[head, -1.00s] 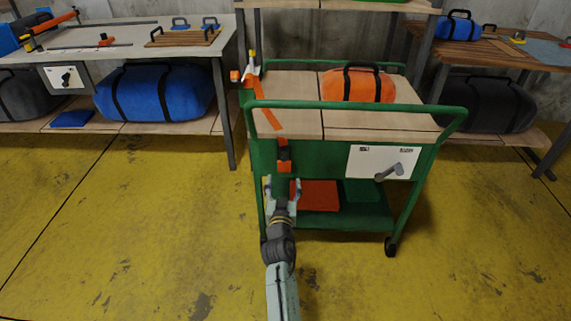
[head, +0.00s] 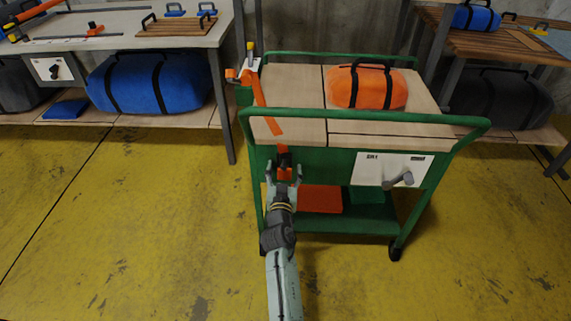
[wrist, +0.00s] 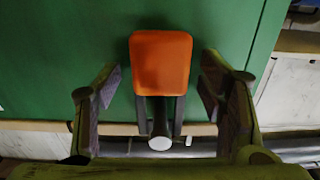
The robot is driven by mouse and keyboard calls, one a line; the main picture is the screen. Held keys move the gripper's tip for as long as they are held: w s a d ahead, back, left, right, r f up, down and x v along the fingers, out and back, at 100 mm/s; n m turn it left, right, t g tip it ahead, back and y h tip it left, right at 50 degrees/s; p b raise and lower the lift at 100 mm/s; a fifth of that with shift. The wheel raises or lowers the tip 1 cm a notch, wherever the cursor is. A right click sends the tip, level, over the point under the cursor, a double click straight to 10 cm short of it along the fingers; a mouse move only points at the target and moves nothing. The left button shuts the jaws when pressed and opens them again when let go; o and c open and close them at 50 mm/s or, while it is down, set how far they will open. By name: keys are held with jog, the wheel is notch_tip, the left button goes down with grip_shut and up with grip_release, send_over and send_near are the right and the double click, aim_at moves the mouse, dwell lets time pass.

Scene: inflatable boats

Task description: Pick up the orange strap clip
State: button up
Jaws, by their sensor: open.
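The orange strap clip (head: 284,173) hangs at the green trolley's front, below its push bar, at the end of an orange strap (head: 264,108). It has a dark upper part in the head view. My gripper (head: 284,179) is right at the clip, its fingers spread to the left and right of it. In the wrist view the clip's orange block (wrist: 160,62) sits centred between the two open fingers of my gripper (wrist: 160,88), with a gap on each side. No contact shows. Dark prongs and a pale round end lie below the block there.
The green trolley (head: 350,115) carries an orange bag (head: 367,88) on top and a red item (head: 320,198) on its lower shelf. A white panel with a grey handle (head: 394,168) is on its front. A bench (head: 120,30) stands left. Yellow floor (head: 130,220) in front is clear.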

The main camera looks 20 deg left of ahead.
jog(key=shift+r, duration=0.15)
jog(key=shift+c, duration=0.3)
jog(key=c, duration=1.3)
jog(key=shift+o, duration=0.2)
jog(key=shift+r, duration=0.1)
